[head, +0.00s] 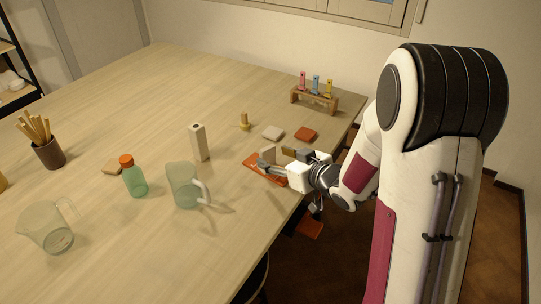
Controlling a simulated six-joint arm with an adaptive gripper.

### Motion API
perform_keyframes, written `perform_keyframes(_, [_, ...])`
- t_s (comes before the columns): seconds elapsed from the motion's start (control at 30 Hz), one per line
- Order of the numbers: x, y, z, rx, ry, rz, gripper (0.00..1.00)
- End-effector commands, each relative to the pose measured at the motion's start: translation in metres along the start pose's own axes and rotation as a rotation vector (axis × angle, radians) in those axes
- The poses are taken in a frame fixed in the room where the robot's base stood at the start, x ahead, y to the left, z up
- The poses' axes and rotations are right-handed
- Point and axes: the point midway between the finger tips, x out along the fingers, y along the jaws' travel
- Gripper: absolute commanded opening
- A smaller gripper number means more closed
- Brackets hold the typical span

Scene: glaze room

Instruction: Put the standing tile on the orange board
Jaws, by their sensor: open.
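The orange board (254,163) lies flat near the table's right edge, partly hidden under my gripper. A pale tile (268,153) stands upright at the board, close to my fingertips. I cannot tell whether it rests on the board or just behind it. My gripper (274,159) reaches in from the right, low over the board, with its fingers apart. The tile shows around the gap between the fingers, and I see no clear grip on it. The tile's lower part is hidden by the near finger.
Behind lie a flat beige tile (273,132), an orange tile (305,134), a yellow peg-like piece (244,121) and a wooden rack (315,100).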

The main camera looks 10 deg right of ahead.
Motion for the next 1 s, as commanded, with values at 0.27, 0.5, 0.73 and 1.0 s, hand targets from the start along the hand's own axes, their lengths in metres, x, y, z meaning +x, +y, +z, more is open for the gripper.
perform_keyframes(0.27, [-0.036,0.001,-0.001,0.000,0.002,0.003,0.50])
perform_keyframes(0.5, [-0.061,0.001,-0.001,-0.001,0.001,0.002,0.50])
perform_keyframes(0.73, [-0.071,0.000,0.000,0.000,0.001,0.001,0.50])
perform_keyframes(1.0, [-0.072,0.000,0.000,0.000,0.001,0.000,0.50])
